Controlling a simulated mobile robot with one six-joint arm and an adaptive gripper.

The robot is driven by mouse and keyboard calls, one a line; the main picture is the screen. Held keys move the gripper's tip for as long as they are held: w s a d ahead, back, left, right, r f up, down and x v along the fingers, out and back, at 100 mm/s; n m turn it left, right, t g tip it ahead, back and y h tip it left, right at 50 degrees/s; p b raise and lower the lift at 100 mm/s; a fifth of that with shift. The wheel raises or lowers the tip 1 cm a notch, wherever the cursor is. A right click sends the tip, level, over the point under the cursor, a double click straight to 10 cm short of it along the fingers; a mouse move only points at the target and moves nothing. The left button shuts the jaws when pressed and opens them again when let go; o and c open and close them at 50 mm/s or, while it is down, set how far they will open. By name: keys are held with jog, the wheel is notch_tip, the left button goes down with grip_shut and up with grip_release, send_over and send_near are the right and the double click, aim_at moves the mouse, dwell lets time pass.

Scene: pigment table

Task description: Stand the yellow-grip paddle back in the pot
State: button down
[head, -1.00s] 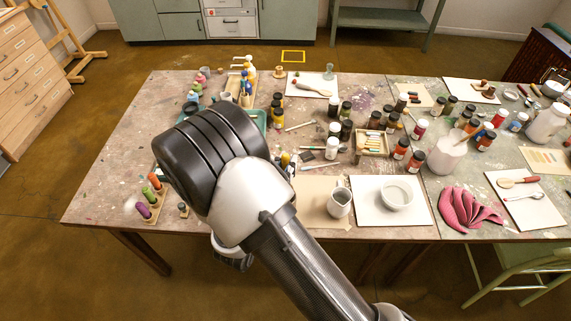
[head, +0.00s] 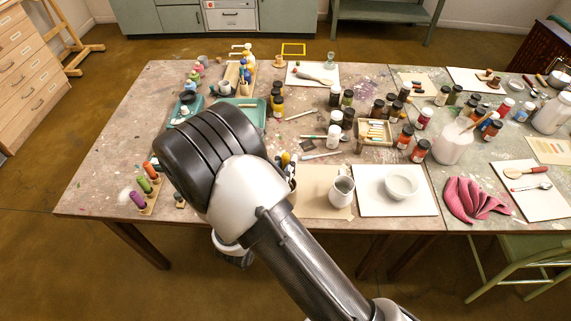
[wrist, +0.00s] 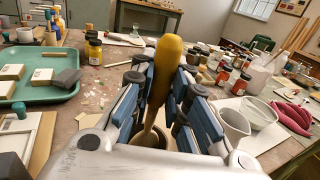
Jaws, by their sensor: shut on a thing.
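Below the fingers, the rim of a pale round pot (wrist: 152,138) shows around the shaft's lower part. I cannot tell whether the paddle's end is inside the pot or above it, nor whether it touches. My own arm hides the pot and most of the gripper in the head view.
A grey pitcher (head: 341,191) and a white bowl (head: 401,184) on a white board stand to the right. A green tray (wrist: 38,78) with blocks lies to the left. Several paint jars (head: 335,135) stand behind. A pink cloth (head: 472,200) lies farther right.

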jog(key=c, duration=1.5)
grip_release()
jog(key=shift+o, duration=0.2)
jog(key=v, duration=1.2)
